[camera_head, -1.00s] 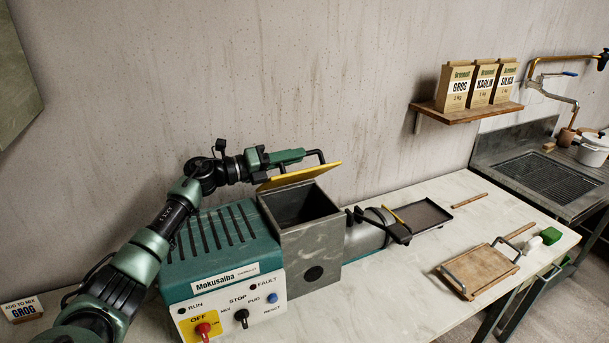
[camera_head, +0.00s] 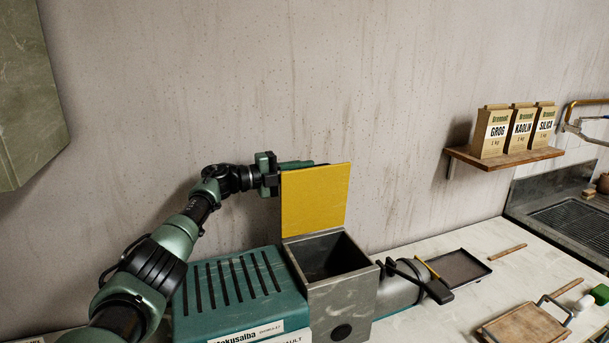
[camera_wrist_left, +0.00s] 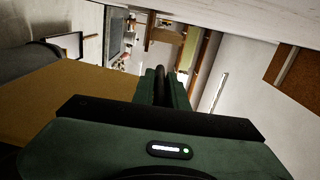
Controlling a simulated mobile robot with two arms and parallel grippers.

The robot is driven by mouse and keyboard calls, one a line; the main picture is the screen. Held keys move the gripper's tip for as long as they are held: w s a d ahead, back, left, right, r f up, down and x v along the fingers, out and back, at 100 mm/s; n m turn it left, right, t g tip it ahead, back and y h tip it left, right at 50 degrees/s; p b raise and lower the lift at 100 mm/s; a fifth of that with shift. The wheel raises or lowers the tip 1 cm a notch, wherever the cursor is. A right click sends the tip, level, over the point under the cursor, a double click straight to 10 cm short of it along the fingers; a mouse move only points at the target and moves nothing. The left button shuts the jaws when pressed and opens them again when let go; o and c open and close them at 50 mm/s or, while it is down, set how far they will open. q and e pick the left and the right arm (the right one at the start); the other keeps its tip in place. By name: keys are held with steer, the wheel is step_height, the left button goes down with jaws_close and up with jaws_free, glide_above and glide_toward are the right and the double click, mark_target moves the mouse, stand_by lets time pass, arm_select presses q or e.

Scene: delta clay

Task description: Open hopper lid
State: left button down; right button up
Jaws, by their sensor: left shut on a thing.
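The yellow hopper lid (camera_head: 315,200) stands about upright at the back edge of the grey hopper (camera_head: 340,289), whose square mouth is open and dark inside. The lid also shows at the left in the left wrist view (camera_wrist_left: 70,110). My left gripper (camera_head: 298,164) is at the lid's top edge, behind the yellow face. Its fingers (camera_wrist_left: 166,88) are shut on the dark lid handle, which is mostly hidden by the lid and fingers. My right gripper is in neither view.
The green machine housing (camera_head: 230,295) stands left of the hopper. A grey barrel with a dark lever (camera_head: 422,280) is at its right. A dark tray (camera_head: 462,267) and a wooden board (camera_head: 525,325) lie on the worktop. A shelf with paper bags (camera_head: 505,157) hangs on the wall.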

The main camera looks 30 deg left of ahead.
arm_select(q)
steer(key=shift+w+a, duration=0.25)
steer(key=shift+f, duration=0.1)
stand_by(0.3)
steer(key=c, duration=1.5)
jaws_free()
steer(key=shift+o, duration=0.2)
steer(key=b+v, duration=0.3)
steer(key=v, duration=0.4)
steer(key=shift+s+a, duration=0.25)
steer(key=shift+s, duration=0.1)
